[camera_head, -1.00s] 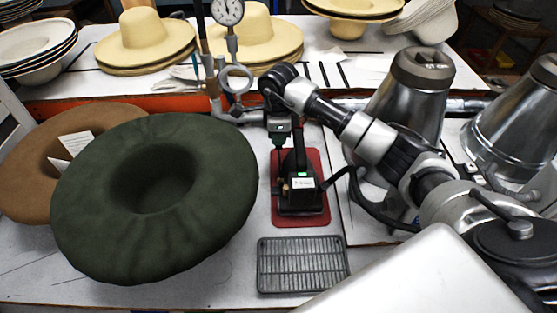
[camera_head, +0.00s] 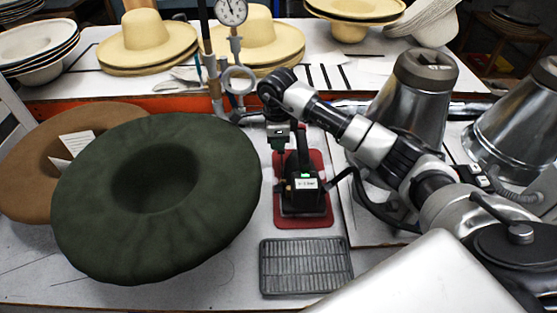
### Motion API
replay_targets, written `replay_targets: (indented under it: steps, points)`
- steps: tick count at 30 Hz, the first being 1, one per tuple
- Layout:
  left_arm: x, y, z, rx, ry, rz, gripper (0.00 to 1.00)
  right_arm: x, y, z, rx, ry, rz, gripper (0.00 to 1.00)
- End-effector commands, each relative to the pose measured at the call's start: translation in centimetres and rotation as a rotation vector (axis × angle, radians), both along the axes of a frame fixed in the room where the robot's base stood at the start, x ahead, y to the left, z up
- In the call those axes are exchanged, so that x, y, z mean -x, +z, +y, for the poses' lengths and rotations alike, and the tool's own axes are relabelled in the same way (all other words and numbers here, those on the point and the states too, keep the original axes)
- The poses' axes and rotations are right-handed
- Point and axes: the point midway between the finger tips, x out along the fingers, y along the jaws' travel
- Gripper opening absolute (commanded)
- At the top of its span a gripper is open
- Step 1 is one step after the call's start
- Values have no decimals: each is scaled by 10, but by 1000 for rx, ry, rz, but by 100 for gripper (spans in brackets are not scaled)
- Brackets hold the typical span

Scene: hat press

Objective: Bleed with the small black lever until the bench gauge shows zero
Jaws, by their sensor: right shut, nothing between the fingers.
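The round white bench gauge (camera_head: 231,11) stands on a pipe at the top; its needle is too small to read surely. A black bench unit (camera_head: 304,200) with a small white display and a green light sits on a red base (camera_head: 307,219). The display text is too small to read. My right gripper (camera_head: 279,148) points down beside the unit's upright black post, at its left; it is shut and empty. I cannot make out the small black lever for certain, nor tell whether the gripper touches anything. My left gripper is out of view.
A dark green felt hat (camera_head: 225,215) and a brown one (camera_head: 25,165) fill the left. A slatted metal tray (camera_head: 305,267) lies in front of the unit. Metal cones (camera_head: 410,95) stand at right, straw hats (camera_head: 145,40) behind. A black hose (camera_head: 350,195) runs right from the unit.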

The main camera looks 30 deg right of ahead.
Motion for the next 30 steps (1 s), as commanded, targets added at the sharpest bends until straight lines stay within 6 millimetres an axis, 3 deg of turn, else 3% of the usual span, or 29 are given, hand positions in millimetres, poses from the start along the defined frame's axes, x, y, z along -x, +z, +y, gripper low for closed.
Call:
replay_targets:
  steps: [21,30]
  points:
    - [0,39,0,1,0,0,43,0,61,-2,4,-3,0,0]
    - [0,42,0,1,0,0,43,1,66,-2,4,-3,1,0]
